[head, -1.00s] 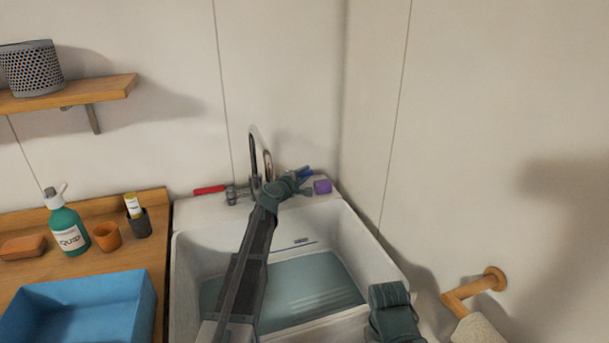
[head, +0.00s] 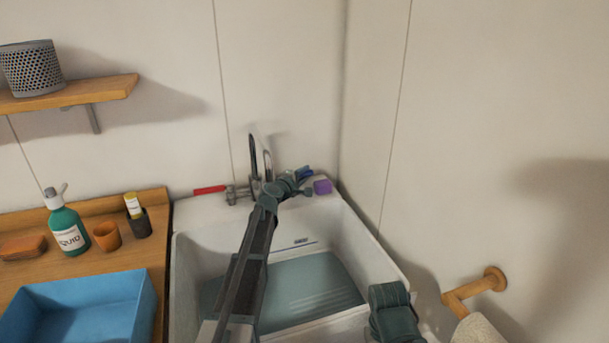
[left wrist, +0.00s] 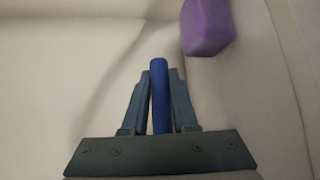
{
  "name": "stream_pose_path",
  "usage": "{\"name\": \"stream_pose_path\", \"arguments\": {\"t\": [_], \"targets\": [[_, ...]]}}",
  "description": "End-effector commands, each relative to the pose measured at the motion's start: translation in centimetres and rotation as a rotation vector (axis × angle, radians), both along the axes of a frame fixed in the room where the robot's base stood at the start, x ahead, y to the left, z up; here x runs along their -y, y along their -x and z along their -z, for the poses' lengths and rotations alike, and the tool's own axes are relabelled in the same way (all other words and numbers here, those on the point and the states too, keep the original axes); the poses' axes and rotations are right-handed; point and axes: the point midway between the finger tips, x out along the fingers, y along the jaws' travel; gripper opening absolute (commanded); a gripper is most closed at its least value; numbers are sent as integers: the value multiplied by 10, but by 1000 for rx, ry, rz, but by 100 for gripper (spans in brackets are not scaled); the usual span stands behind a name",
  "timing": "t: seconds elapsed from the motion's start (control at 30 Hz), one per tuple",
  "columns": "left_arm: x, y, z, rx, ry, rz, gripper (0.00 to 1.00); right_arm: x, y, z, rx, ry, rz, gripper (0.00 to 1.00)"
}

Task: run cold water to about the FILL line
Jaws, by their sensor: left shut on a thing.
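The white basin (head: 205,240) holds water (head: 305,285). A small dark mark (head: 302,241) is on its back wall, a little above the water's far edge; its lettering is too small to read. The curved metal tap (head: 254,155) stands at the basin's back rim, with a red handle (head: 209,190) on its left. My left gripper (head: 302,176) is shut on the blue handle (left wrist: 159,95) at the tap's right side. My forearm hides part of the basin and the tap's lower part. I cannot tell whether water runs from the spout.
A purple block (head: 322,187) sits on the rim just right of my left gripper. Left of the basin, a wooden counter (head: 155,210) bears a blue tub (head: 130,285), a green bottle (head: 68,230) and an orange cup (head: 106,236). A wooden wall holder (head: 478,285) is at right.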

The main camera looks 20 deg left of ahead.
Motion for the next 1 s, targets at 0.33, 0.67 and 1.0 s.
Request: {"name": "stream_pose_path", "arguments": {"t": [0.33,0.67,1.0], "targets": [[0,1,0,-1,-1,0,0,0,0,0,0,0,0,50],[4,10,1,-3,-1,123,0,0,0,0,0,0,0,50],[6,11,1,-1,-2,133,30,0,0,0,0,0,0,50]]}}
